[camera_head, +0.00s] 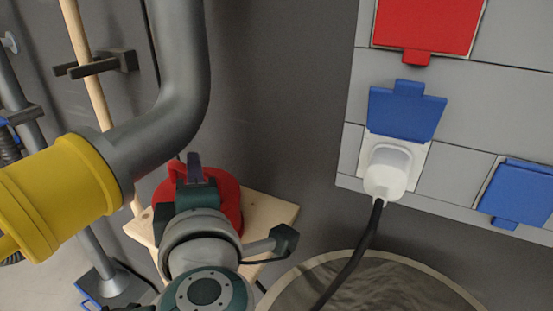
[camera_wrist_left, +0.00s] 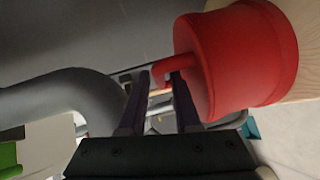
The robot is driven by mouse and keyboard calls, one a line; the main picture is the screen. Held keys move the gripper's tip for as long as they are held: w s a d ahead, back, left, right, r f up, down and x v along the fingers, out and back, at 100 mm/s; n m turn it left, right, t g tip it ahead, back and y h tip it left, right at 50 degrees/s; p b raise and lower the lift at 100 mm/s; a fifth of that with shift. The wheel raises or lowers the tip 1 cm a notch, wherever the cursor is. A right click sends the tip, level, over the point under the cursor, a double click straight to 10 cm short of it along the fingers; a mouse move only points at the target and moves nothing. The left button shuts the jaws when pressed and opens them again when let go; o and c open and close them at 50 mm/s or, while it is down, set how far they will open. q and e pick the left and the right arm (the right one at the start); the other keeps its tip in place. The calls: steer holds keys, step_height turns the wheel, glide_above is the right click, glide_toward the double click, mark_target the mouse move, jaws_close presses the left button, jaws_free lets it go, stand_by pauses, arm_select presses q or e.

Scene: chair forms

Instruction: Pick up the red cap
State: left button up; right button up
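The red cap (camera_head: 231,200) sits on a pale wooden surface in the head view, partly hidden behind my left gripper. In the left wrist view the cap (camera_wrist_left: 248,60) is a large red cylinder at the upper right, with a small bent red handle on its near side. My left gripper (camera_head: 194,160) is at the cap. In the left wrist view its two dark fingers (camera_wrist_left: 164,76) stand apart, with the bent handle between or at their tips. Whether both fingers touch the handle cannot be told. My right gripper is not in view.
A thick grey pipe (camera_head: 181,75) with a yellow collar (camera_head: 62,190) runs close on the left. A wall panel with red and blue socket covers and a white plug (camera_head: 386,172) with black cable is at the right. A round bin (camera_head: 300,270) stands below.

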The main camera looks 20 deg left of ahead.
arm_select(q)
jaws_close()
stand_by(1.4)
